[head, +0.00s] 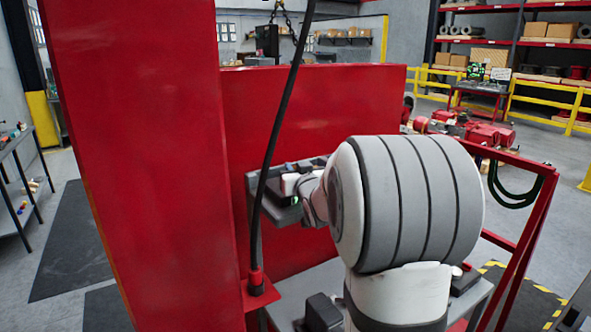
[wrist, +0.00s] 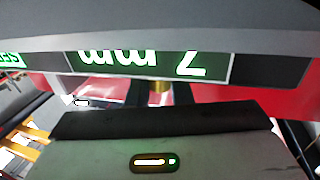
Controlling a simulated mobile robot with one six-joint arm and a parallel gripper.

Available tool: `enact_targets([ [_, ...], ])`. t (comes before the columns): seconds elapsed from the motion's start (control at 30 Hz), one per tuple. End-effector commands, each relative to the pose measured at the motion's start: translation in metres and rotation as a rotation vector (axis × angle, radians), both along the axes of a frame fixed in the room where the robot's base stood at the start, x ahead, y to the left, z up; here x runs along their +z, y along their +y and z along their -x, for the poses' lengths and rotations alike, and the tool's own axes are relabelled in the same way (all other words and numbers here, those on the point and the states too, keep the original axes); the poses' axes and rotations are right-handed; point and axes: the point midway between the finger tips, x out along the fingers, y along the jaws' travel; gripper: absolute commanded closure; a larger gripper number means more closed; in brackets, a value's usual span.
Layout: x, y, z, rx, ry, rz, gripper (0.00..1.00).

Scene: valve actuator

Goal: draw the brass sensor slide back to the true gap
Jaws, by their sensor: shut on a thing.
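The brass sensor slide (wrist: 160,86) shows as a small brass-coloured piece between the two dark fingers of my gripper (wrist: 160,94) in the wrist view. The fingers are shut on it. Just above it in that view is a grey housing with a green display (wrist: 150,63) whose white characters appear upside down and cut off. The gap itself is hidden. In the head view my own arm covers most of the work spot, and the slide cannot be made out there. A grey fixture (head: 262,183) shows to the left of my wrist.
A tall red panel (head: 140,150) stands at the left and another red panel (head: 310,110) behind the fixture. A black cable (head: 277,130) hangs in front, running down to a red bracket (head: 260,298). A red frame post (head: 528,235) stands at the right.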

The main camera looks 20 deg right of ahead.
Motion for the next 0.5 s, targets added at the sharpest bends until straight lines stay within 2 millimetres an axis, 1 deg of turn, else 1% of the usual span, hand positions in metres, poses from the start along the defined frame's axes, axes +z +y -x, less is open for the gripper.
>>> enact_targets([
  [0.3, -0.0040, -0.0019, 0.0000, -0.001, -0.001, -0.001, 1.00],
  [0.5, -0.0002, -0.0024, -0.0001, -0.001, 0.000, 0.000, 1.00],
])
